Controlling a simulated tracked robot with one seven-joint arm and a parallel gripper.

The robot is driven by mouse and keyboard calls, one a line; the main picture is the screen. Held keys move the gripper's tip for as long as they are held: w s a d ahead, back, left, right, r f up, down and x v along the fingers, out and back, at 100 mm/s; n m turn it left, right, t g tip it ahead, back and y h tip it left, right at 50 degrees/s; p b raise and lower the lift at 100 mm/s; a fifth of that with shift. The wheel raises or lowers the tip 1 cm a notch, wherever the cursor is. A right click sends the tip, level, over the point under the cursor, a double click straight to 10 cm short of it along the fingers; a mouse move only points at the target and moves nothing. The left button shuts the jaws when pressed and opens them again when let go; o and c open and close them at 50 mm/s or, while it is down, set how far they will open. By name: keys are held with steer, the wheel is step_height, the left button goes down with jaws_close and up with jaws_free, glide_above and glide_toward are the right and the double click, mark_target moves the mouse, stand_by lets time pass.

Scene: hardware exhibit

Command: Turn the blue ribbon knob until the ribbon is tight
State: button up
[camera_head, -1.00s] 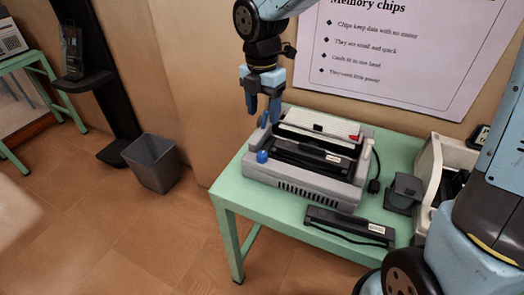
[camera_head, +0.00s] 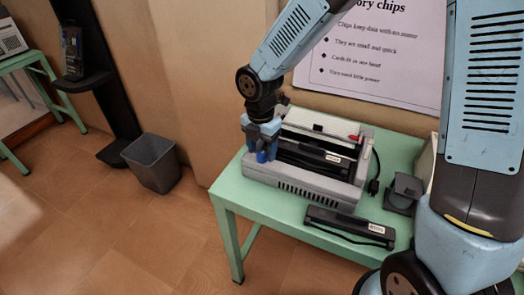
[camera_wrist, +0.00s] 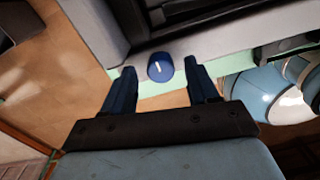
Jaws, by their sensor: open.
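The blue ribbon knob (camera_wrist: 160,67) sits on the grey edge of the printer, with a white mark on its top. In the head view the knob (camera_head: 261,157) shows low between my fingers at the printer's left front corner. My gripper (camera_wrist: 159,77) is open, one finger on each side of the knob, with gaps visible between them in the wrist view. In the head view my gripper (camera_head: 260,150) points down over that corner. The grey printer (camera_head: 310,182) stands on a green table. The ribbon (camera_head: 313,157) is seen only as a dark assembly inside; its tightness cannot be told.
The green table (camera_head: 231,190) has a black cartridge (camera_head: 350,226) in front of the printer and a dark grey box (camera_head: 403,192) to the right. A grey bin (camera_head: 151,163) stands on the floor at left. The wall rises close behind the table.

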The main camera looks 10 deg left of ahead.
steer(key=shift+f, duration=0.6)
steer(key=shift+c, duration=0.3)
steer(key=c, duration=1)
steer(key=shift+m, duration=0.4)
